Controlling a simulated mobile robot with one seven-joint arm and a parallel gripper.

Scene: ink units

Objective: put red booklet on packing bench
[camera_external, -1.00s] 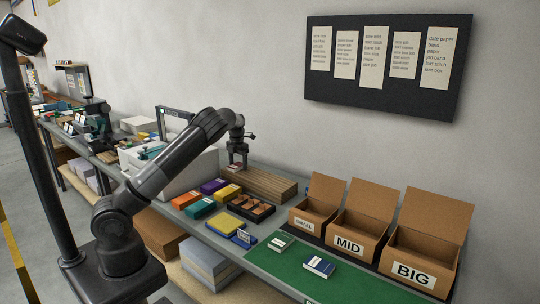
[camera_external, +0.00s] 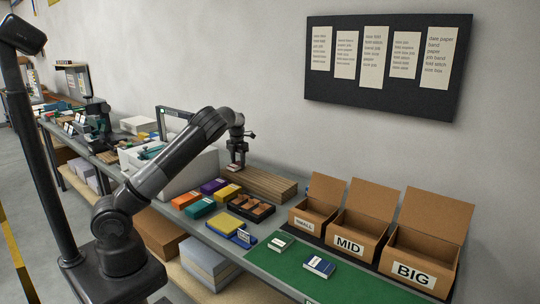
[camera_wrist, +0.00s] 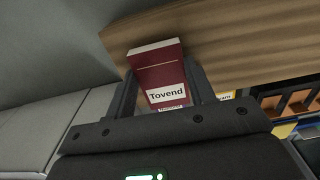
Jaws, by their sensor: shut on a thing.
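The red booklet (camera_wrist: 160,72) is a dark red block with a white "Tovend" label, seen in the wrist view between my gripper's fingers. My gripper (camera_wrist: 165,90) is shut on it. In the outside view my gripper (camera_external: 236,162) is above the left end of the stacked brown boards, with the booklet (camera_external: 233,168) small and partly hidden at its tips. I cannot tell whether the booklet touches the boards.
Open cartons marked SMALL (camera_external: 314,207), MID (camera_external: 360,228) and BIG (camera_external: 428,250) stand along the mat's back. A dark tray (camera_external: 265,212) and several coloured stacks lie between the white machine (camera_external: 190,175) and the mat. The mat has clear room around its booklets.

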